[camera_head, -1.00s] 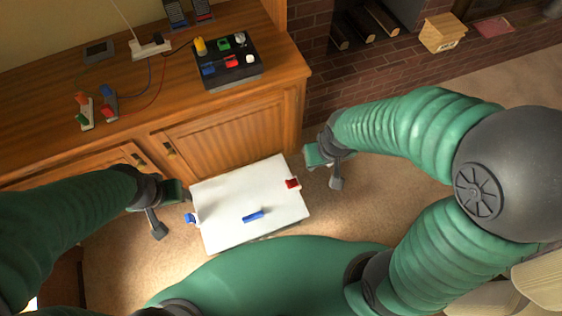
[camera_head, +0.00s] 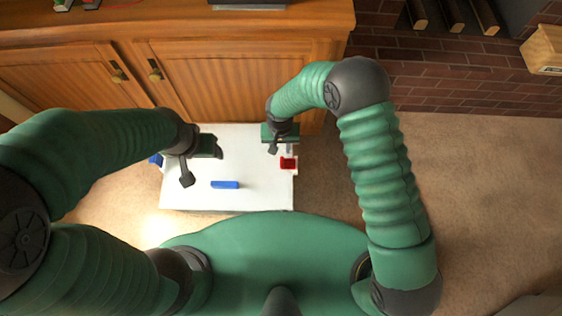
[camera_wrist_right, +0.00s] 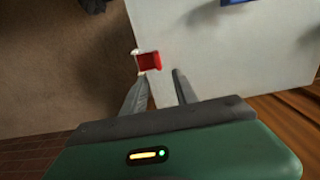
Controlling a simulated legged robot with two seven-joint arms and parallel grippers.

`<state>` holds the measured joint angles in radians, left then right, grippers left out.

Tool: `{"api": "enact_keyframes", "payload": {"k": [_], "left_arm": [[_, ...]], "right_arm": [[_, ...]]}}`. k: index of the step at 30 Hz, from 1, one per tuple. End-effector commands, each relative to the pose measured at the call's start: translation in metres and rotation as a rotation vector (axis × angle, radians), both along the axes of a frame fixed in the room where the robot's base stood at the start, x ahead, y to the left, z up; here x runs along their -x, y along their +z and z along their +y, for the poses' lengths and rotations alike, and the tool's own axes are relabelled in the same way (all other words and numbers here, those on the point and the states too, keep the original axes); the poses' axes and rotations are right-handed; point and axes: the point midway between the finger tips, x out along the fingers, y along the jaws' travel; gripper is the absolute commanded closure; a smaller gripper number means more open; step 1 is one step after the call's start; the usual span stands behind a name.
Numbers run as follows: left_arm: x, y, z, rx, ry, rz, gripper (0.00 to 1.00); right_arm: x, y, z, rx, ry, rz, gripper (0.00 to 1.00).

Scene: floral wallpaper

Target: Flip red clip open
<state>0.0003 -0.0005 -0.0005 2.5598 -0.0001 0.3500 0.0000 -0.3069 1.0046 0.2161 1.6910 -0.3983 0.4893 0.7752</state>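The red clip (camera_head: 288,163) sits at the right edge of the white board (camera_head: 245,198). It also shows in the right wrist view (camera_wrist_right: 149,61), with a pale part at its left side. My right gripper (camera_wrist_right: 161,82) is open and empty, its two grey fingers apart. Its left fingertip is just below the clip in the wrist view; I cannot tell if they touch. In the head view my right gripper (camera_head: 290,148) is just above the clip. My left gripper (camera_head: 217,148) hovers over the board's left part; its finger gap is not clear.
A blue bar (camera_head: 225,184) lies on the board. A blue clip (camera_head: 155,160) at the board's left edge is partly hidden by my left arm. The wooden cabinet (camera_head: 220,75) stands close behind the board. Carpet (camera_head: 325,185) is free to the right.

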Motion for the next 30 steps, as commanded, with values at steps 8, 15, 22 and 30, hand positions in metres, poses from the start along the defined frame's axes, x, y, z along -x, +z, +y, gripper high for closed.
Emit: {"api": "enact_keyframes", "payload": {"k": [8,15,22,30], "left_arm": [[0.0,-0.037,-0.001,0.0,-0.001,0.001,0.37],[0.0,-0.049,-0.001,0.0,-0.001,0.001,0.37],[0.0,-0.049,-0.001,0.0,-0.001,0.001,0.37],[0.0,-0.049,-0.001,0.0,-0.001,0.001,0.37]], "right_arm": [[0.0,-0.08,-0.003,-0.003,-0.002,0.001,0.65],[0.0,-0.113,-0.003,-0.001,-0.002,0.001,0.65],[0.0,-0.116,-0.003,-0.002,-0.002,0.0,0.65],[0.0,-0.115,-0.003,-0.002,-0.002,0.0,0.9]]}}
